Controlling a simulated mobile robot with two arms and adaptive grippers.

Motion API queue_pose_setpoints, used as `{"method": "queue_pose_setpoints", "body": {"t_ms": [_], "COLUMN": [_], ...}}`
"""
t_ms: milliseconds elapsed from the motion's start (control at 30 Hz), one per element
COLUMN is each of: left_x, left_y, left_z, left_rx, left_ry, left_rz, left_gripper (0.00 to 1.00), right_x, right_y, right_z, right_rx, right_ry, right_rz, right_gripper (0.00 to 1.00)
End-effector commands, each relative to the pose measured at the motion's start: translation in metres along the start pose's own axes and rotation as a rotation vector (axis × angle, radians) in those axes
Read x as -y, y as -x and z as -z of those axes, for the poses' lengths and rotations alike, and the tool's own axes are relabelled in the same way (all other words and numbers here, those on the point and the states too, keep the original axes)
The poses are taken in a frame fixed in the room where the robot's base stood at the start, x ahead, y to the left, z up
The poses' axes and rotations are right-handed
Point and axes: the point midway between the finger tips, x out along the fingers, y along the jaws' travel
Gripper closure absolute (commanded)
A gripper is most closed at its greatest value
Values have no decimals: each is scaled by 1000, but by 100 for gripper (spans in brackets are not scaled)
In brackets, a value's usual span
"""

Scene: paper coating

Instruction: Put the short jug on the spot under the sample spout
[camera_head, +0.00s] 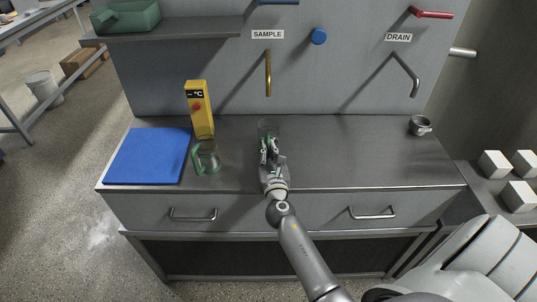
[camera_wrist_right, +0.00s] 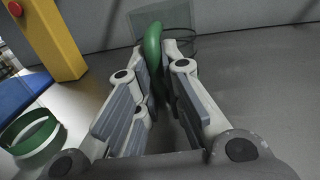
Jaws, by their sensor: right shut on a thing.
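A clear jug with a green handle (camera_head: 268,127) is in my right gripper (camera_head: 269,146), close to the back panel and below the brass sample spout (camera_head: 268,75). In the right wrist view the fingers (camera_wrist_right: 158,72) are shut on its green handle (camera_wrist_right: 152,45), and the clear body shows beyond them. I cannot tell whether it touches the counter. I cannot tell which is shorter. No marked spot is visible under the spout. My left gripper is not in view.
A yellow temperature meter (camera_head: 199,110) stands behind the second jug. A blue mat (camera_head: 150,156) lies at the left. A grey cup (camera_head: 420,125) stands at the right, near the drain spout (camera_head: 407,75). The counter (camera_head: 350,155) right of my gripper is clear.

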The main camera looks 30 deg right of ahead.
Motion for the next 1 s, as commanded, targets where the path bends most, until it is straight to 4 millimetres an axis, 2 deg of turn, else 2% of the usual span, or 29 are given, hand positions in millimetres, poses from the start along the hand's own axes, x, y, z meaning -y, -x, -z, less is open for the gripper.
{"method": "queue_pose_setpoints", "body": {"t_ms": [300,333,500,867,1000], "left_x": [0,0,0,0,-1], "left_y": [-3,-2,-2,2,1], "left_z": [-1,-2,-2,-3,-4], "left_rx": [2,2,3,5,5], "left_ry": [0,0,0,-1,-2], "left_rz": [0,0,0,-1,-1], "left_gripper": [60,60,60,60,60], "right_x": [0,0,0,0,0], "right_y": [0,0,0,0,14], "right_z": [2,2,2,-2,0], "right_rx": [2,1,0,0,-2], "right_ry": [1,0,0,0,1], "right_rz": [0,1,1,1,0], "right_gripper": [100,88,69,69,69]}}
